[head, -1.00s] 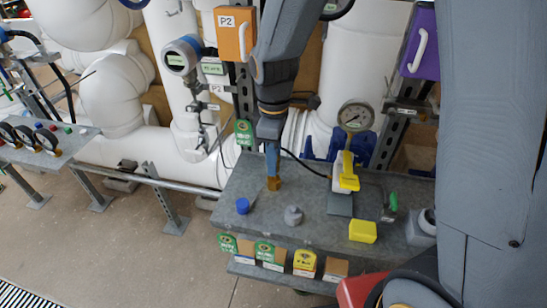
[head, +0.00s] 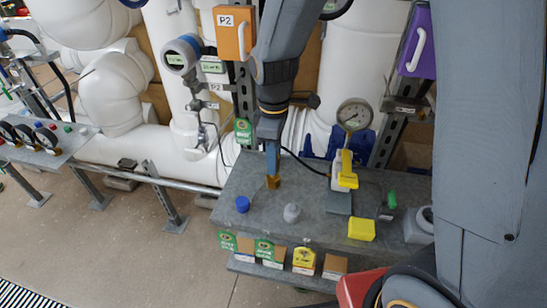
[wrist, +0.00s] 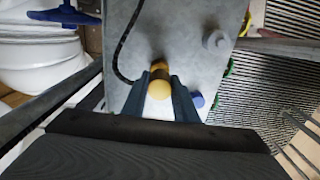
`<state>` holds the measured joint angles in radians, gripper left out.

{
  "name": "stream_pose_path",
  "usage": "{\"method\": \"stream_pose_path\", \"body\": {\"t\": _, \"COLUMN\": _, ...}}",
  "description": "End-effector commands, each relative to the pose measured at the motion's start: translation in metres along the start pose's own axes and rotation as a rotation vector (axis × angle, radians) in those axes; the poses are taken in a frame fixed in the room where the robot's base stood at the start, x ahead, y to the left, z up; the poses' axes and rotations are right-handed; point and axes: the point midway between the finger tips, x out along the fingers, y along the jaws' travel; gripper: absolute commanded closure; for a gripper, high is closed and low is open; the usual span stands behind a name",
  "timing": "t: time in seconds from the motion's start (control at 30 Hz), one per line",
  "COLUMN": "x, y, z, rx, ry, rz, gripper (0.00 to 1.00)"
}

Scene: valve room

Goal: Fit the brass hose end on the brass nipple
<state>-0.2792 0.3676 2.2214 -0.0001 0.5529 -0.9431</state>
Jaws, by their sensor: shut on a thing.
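My gripper (head: 272,172) points down over the grey bench, left of its middle. Its jaws (wrist: 160,82) are shut on the brass hose end (wrist: 160,90), which shows as a round yellow-brass piece between the fingers in the wrist view. In the head view, brass (head: 273,182) shows just below the fingertips, close to the bench top. A thin black hose (wrist: 117,62) curves in to the fingers. The brass nipple is not clearly separate from the hose end; I cannot tell whether the two touch or are fitted.
On the bench (head: 315,200) stand a blue cap (head: 242,204), a grey knob-like part (head: 291,213), a yellow block (head: 361,229) and a yellow-handled valve (head: 347,172). A pressure gauge (head: 355,114) and white pipes stand behind. Bench top between the small parts is clear.

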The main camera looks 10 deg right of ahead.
Motion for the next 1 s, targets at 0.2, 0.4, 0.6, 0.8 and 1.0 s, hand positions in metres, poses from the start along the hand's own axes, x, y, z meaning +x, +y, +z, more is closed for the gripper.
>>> {"method": "stream_pose_path", "body": {"t": 0.2, "x": 0.0, "y": 0.0001, "z": -0.0001, "rx": 0.0, "ry": 0.0, "rz": 0.0, "gripper": 0.9}}
{"method": "stream_pose_path", "body": {"t": 0.4, "x": 0.0022, "y": -0.0001, "z": -0.0001, "rx": 0.0, "ry": 0.0, "rz": 0.0, "gripper": 0.9}}
{"method": "stream_pose_path", "body": {"t": 0.6, "x": 0.007, "y": -0.0001, "z": -0.0002, "rx": 0.0, "ry": 0.0, "rz": 0.0, "gripper": 0.9}}
{"method": "stream_pose_path", "body": {"t": 0.8, "x": 0.008, "y": 0.0001, "z": -0.0003, "rx": 0.0, "ry": 0.0, "rz": 0.001, "gripper": 0.9}}
{"method": "stream_pose_path", "body": {"t": 1.0, "x": 0.0079, "y": 0.0001, "z": -0.0003, "rx": 0.0, "ry": 0.0, "rz": 0.0, "gripper": 0.9}}
